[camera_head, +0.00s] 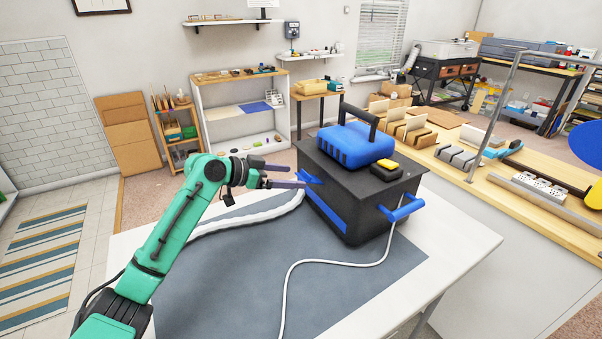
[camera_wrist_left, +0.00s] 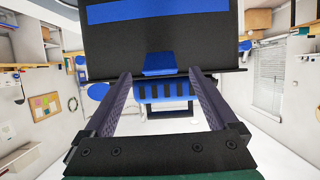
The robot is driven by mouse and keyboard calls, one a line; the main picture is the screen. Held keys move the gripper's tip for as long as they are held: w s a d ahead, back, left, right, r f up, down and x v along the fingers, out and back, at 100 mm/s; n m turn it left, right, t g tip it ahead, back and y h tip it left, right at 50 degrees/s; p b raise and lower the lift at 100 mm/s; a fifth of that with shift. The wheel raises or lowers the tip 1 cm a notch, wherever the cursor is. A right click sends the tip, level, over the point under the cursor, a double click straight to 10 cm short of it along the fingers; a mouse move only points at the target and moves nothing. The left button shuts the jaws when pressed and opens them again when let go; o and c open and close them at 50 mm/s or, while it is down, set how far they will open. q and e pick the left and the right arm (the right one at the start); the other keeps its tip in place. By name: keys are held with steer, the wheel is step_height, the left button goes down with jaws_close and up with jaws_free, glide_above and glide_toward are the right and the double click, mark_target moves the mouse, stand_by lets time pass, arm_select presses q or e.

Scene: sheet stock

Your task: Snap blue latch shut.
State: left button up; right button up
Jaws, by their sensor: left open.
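The blue latch (camera_head: 311,178) sits at the top edge of the left side of a black box (camera_head: 375,222). It sticks out from the side, but I cannot tell its exact angle. My left gripper (camera_head: 297,177) is open and level with the latch, its fingertips close to it. In the left wrist view the blue latch (camera_wrist_left: 159,64) appears between the two finger tips, near the box's rim. Nothing is held, and I cannot tell whether a finger touches the latch. My right gripper is not in view.
A blue ribbed block with a black handle (camera_head: 357,144) and a yellow-topped black piece (camera_head: 386,171) sit on the lid. A blue side handle (camera_head: 402,208) projects at right. A white hose (camera_head: 245,217) and cable (camera_head: 289,285) lie on the grey mat (camera_head: 225,275), otherwise clear.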

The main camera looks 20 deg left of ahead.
mark_target(299, 177)
arm_select(q)
steer(key=x, duration=0.4)
steer(key=shift+w+d+f, duration=0.1)
steer(key=shift+w, duration=0.1)
steer(key=c, duration=1.4)
steer(key=shift+o, duration=0.2)
steer(key=shift+r+p, duration=0.25)
steer(key=shift+p, duration=0.5)
steer(key=r+g+y+p, duration=0.1)
steer(key=g+p, duration=0.1)
steer(key=p, duration=0.3)
steer(key=w+d+r+g+y+p, duration=0.1)
steer(key=g+y+p, duration=0.1)
steer(key=p, duration=0.3)
steer(key=shift+w+r+p, duration=0.15)
steer(key=shift+r+p, duration=0.1)
steer(key=shift+p, duration=0.05)
steer(key=shift+w+d+f+g+y+p, duration=0.1)
steer(key=shift+w+d+g+y+p, duration=0.2)
steer(key=shift+g+y+p, duration=0.45)
